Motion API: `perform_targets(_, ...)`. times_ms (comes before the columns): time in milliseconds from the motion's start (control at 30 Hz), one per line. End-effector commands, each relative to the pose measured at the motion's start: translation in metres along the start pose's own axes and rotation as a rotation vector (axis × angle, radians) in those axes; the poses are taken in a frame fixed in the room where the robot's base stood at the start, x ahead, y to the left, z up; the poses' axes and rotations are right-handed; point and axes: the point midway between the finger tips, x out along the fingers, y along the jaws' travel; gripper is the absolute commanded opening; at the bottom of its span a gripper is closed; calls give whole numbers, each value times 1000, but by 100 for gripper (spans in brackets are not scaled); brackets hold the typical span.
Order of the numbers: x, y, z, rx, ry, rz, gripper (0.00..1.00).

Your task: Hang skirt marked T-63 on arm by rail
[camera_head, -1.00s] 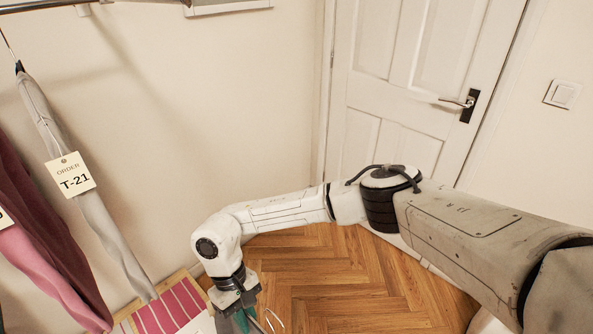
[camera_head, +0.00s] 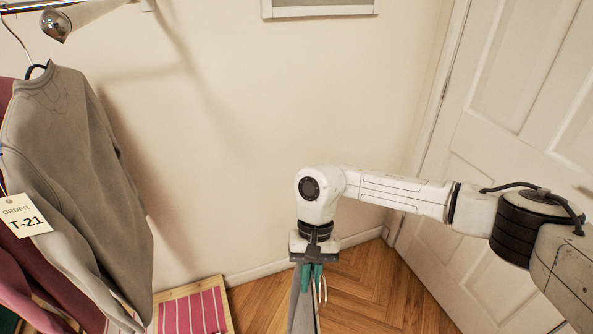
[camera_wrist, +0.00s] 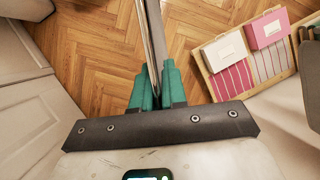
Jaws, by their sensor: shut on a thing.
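My gripper (camera_head: 313,276), with green fingertips, is shut on a hanger whose bent metal wire (camera_head: 323,290) shows beside the fingers. A grey garment (camera_head: 302,312) hangs below and runs out of the picture's bottom edge. In the wrist view a narrow grey and metallic strip (camera_wrist: 152,40) passes between the green fingertips (camera_wrist: 157,88). No order tag shows on the held garment, so I cannot read its mark. At the top left a short metal arm (camera_head: 80,16) with a rounded end sticks out by the rail (camera_head: 25,7); nothing hangs on it. My gripper is below and right of it.
A grey long-sleeved garment tagged T-21 (camera_head: 25,218) hangs at the left, with dark red and pink clothes (camera_head: 15,255) behind it. A striped wooden tray (camera_head: 190,308) lies below; the wrist view shows boxes (camera_wrist: 225,50) there. The floor by the door (camera_head: 500,130) is clear.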

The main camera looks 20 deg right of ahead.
Motion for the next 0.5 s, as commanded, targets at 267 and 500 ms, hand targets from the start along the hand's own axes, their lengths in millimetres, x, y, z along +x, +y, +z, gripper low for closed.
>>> perform_targets(267, -114, -35, 20, 347, 35, -132, 0)
perform_targets(500, -211, -57, 58, 650, 56, -245, 0)
